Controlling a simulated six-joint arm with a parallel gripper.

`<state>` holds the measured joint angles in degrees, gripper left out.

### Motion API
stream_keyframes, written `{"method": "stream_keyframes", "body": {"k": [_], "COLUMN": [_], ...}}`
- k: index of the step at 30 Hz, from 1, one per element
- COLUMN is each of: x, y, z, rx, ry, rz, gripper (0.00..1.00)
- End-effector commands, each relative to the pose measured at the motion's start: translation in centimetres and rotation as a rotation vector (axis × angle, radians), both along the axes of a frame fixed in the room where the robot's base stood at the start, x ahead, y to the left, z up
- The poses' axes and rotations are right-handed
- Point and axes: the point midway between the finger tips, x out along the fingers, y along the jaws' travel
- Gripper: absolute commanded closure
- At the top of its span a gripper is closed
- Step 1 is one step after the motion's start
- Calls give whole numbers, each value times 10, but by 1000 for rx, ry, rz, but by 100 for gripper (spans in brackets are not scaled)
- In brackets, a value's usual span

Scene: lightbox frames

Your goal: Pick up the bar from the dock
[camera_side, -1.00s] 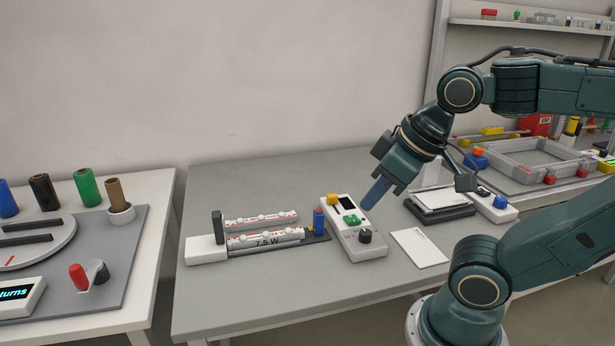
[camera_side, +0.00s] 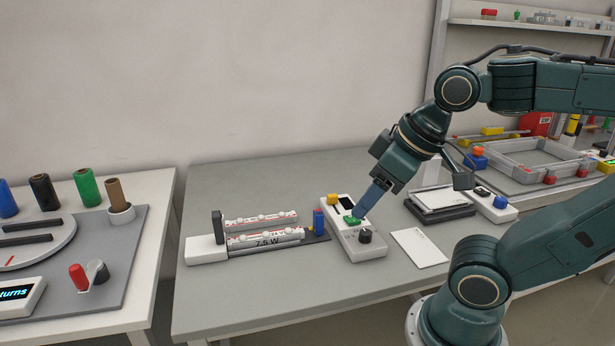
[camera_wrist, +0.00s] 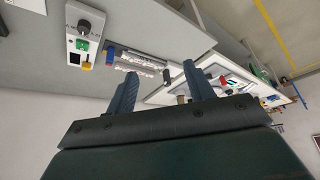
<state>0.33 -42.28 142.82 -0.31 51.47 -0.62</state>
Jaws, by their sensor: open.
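The dock (camera_side: 207,250) is a white end block with a dark upright post and a grey base on the table. A white bar with red marks and small bumps (camera_side: 262,220) lies along its back, and a similar one (camera_side: 265,237) lies in front, above the "7.5 W" label. In the wrist view the bars (camera_wrist: 140,65) show beyond my left finger. My gripper (camera_side: 363,211) is open and empty, right of the dock, with its blue fingertips over or at the green button of the control box; contact is unclear. Both fingers show apart in the wrist view (camera_wrist: 160,85).
The white control box (camera_side: 368,250) has a yellow button, a green button and a black knob. A blue and red post (camera_side: 318,222) stands at the dock's right end. A white card (camera_side: 419,248) lies to the right. The table's front left is clear.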

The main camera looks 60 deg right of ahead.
Motion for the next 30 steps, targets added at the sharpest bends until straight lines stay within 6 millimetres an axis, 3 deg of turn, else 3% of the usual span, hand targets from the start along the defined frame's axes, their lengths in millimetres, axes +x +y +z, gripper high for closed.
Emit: {"method": "stream_keyframes", "body": {"k": [8, 17, 30], "x": [28, 84, 166], "y": [-3, -15, -54], "z": [5, 5, -23], "rx": [-29, -66, -76], "ry": [36, 89, 136], "rz": [74, 227, 458], "gripper": [47, 47, 47]}}
